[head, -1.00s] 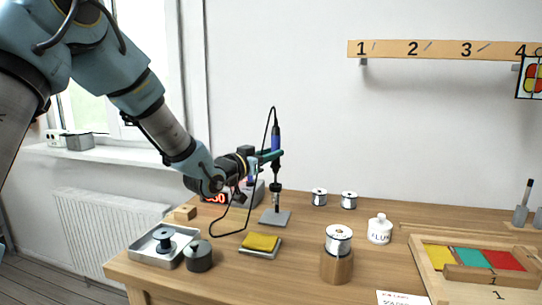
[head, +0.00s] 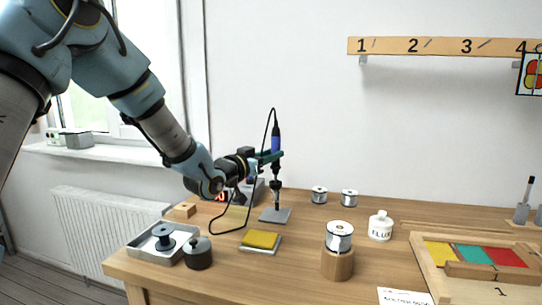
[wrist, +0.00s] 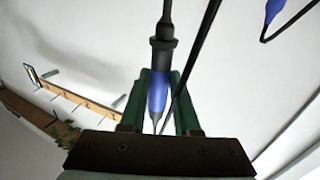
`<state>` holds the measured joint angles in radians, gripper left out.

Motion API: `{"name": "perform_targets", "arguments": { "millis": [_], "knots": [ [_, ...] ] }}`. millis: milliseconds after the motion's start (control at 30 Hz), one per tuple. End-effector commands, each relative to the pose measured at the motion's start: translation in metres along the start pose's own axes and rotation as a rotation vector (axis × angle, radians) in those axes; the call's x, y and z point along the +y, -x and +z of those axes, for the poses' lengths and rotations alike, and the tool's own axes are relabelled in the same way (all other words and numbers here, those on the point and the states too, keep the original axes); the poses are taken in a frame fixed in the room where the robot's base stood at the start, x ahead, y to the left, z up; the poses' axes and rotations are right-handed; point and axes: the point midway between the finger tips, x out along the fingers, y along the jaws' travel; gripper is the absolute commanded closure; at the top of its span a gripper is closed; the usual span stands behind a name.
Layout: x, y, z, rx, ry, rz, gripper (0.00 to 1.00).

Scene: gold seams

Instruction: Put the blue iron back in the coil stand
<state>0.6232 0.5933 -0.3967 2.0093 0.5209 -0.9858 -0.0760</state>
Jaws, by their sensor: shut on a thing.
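The blue iron (head: 276,137) stands upright in my gripper (head: 271,157), handle up, above the back of the workbench. My gripper's green fingers are shut around it. The coil stand (head: 275,215) has a flat grey base with a dark upright part directly below the iron. The iron's lower end lines up with that part, but I cannot tell whether it is inside the coil. In the wrist view the iron (wrist: 157,92) lies between the two green fingers (wrist: 160,100). Its black cable rises behind it.
A station with a red display (head: 221,196) stands left of the stand, with a cable looping in front. A yellow sponge (head: 261,239) is in front. A grey tray (head: 150,243), dark pot (head: 199,253), solder spool (head: 340,236) and flux bottle (head: 380,226) stand around.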

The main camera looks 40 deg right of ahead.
Motion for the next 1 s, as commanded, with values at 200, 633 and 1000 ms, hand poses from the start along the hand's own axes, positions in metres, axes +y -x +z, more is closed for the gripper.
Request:
{"name": "perform_targets", "arguments": {
  "millis": [200, 633, 1000],
  "knots": [
    [0.0, 0.0, 0.006, 0.001, 0.0, 0.0, 1.0],
    [0.0, 0.0, 0.017, 0.001, 0.0, 0.0, 1.0],
    [0.0, 0.0, 0.023, 0.001, 0.0, 0.0, 1.0]
  ]
}}
